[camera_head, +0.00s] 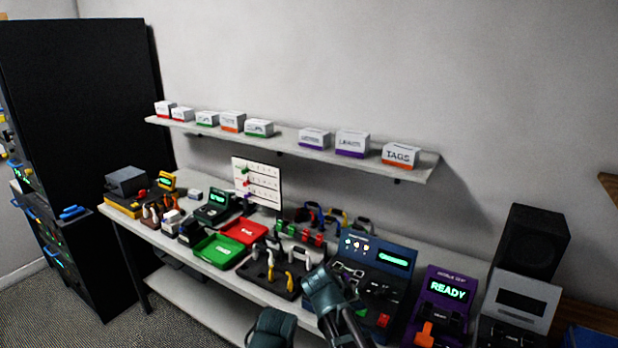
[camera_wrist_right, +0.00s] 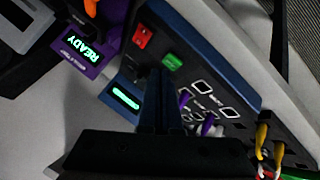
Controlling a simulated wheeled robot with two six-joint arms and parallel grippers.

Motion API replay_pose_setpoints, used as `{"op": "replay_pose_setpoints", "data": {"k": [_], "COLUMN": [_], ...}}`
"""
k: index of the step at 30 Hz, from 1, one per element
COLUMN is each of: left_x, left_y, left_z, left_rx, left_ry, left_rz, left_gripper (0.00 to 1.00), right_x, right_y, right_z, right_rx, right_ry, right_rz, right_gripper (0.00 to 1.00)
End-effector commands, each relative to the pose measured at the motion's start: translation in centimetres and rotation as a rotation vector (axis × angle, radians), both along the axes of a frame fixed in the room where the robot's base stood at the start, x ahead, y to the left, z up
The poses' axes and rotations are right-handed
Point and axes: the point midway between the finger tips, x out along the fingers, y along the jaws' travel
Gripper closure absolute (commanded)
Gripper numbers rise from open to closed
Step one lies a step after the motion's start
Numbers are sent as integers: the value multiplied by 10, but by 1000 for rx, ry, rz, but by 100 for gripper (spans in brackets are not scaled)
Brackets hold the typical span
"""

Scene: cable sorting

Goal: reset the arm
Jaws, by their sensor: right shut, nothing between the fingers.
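My right gripper (camera_head: 346,328) is at the bottom middle of the head view, in front of the blue tester unit (camera_head: 398,259). In the right wrist view its two dark fingers (camera_wrist_right: 160,90) are together with nothing between them. They hang over the blue unit, apart from it as far as I can tell. My left gripper is not in view.
A purple unit reading READY (camera_head: 447,290) stands right of the blue one. A green tray (camera_head: 218,251), a red tray (camera_head: 244,230) and a dark tool holder (camera_head: 268,277) are to the left. A shelf (camera_head: 290,137) with labelled boxes hangs above.

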Motion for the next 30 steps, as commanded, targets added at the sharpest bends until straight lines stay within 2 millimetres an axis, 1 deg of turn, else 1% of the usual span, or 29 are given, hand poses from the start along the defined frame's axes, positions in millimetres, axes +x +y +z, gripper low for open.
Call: {"op": "replay_pose_setpoints", "data": {"k": [1,2,3,5,6,9,12,15,17,30], "left_x": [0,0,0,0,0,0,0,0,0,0], "left_y": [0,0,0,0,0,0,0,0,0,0], "left_z": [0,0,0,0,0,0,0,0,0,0], "left_rx": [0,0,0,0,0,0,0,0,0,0], "left_ry": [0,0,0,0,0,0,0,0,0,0], "left_rz": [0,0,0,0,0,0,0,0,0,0], "left_gripper": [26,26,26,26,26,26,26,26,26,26], "right_x": [-29,-45,-65,-95,-114,-154,-181,-196,-199,-198], "right_y": [11,19,31,47,57,79,95,103,105,106], "right_z": [-9,-15,-22,-31,-36,-44,-47,-48,-48,-48], "right_rx": [38,64,101,156,190,265,319,351,358,360], "right_ry": [63,108,168,256,309,424,502,544,555,556], "right_rz": [29,48,79,129,162,244,309,346,353,355], "right_gripper": [100,100,100,100,100,100,100,100,100,100]}}
